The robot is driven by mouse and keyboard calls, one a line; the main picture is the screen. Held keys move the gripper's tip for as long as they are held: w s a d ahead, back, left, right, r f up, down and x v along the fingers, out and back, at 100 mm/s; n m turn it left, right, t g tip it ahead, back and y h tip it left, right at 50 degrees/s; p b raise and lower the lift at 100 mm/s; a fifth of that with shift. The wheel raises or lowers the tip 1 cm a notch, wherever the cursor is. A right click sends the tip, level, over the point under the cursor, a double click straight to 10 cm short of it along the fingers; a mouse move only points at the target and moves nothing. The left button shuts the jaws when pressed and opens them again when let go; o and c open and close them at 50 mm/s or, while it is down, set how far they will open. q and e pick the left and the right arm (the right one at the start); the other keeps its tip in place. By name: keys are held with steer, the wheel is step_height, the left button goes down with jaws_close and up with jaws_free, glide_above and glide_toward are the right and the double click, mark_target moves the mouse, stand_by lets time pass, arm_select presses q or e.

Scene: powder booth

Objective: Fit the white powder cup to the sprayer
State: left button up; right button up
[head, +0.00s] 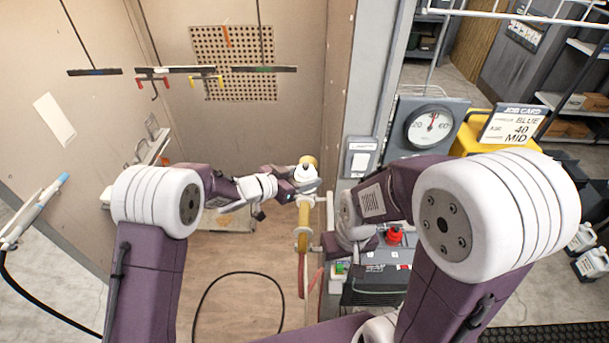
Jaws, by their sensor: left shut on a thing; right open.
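The white powder cup (306,174) is small in the head view, just right of centre. My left gripper (296,186) is shut on it from the left. The yellow sprayer (303,216) stands upright below and behind the cup, with a yellow end showing above it. The cup overlaps the sprayer; I cannot tell whether they touch. My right gripper (331,243) is lower, just right of the sprayer, and open. Its fingers are small and hard to make out, and I see nothing held in it.
A dark unit with a red-topped item (394,236) stands right of the sprayer. A black hose (240,274) loops on the floor. Racks (182,69) hang at the back left.

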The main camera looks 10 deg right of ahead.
arm_select(q)
steer(key=shift+m+g+h, duration=0.3)
steer(key=shift+m+g, duration=0.3)
steer(key=shift+c, duration=0.7)
steer(key=o, duration=1.5)
